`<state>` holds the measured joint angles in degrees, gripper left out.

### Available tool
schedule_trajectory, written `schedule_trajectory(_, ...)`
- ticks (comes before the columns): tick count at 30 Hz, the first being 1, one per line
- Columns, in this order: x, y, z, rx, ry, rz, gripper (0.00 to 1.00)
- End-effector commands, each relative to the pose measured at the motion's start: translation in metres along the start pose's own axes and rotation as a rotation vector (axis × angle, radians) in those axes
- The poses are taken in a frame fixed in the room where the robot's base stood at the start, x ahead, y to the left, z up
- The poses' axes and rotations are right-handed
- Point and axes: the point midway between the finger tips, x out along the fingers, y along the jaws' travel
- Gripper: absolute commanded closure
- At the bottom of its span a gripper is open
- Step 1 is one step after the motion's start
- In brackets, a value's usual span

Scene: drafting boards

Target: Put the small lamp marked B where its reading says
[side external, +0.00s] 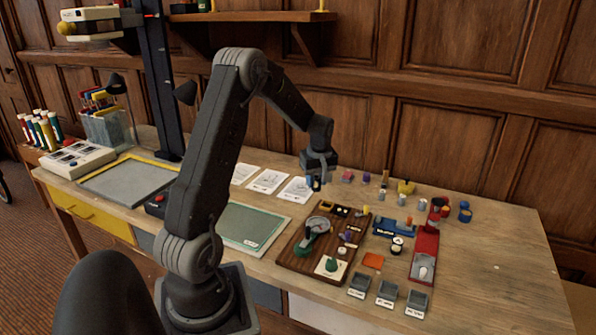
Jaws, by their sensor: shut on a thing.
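My gripper (317,180) is above the back middle of the table, pointing down. It is shut on a small dark blue and yellowish object (315,185), mostly hidden by the fingers. I cannot tell whether this is lamp B, as no letter is legible. A dark wooden board (290,252) in front of the gripper carries a round dial gauge (319,224), a green knob on a white plate (331,265) and several small parts. The dial's reading is too small to make out. Three grey labelled bins (359,285) (387,291) (417,302) stand at the front right; their labels are unreadable.
Several small coloured parts stand behind the board, among them a yellow block (405,187). A blue holder (393,228), a red tray (426,245) and an orange square (373,260) lie right of it. A green mat (255,226) lies left. The table's far right is clear.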

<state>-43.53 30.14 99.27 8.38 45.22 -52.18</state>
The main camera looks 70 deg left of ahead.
Motion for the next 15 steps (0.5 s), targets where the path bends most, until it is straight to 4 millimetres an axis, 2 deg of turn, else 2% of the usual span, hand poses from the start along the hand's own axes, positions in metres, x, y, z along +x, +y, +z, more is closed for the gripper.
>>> schedule_trajectory(1, 0.003, 0.015, 0.024, 0.013, -0.003, -0.001, 0.96)
schedule_trajectory(6, 0.008, 0.051, 0.096, 0.013, -0.003, -0.003, 0.96)
schedule_trajectory(12, 0.012, 0.075, 0.172, 0.011, 0.002, -0.001, 0.96)
schedule_trajectory(15, 0.014, 0.079, 0.199, 0.007, 0.004, -0.001, 0.96)
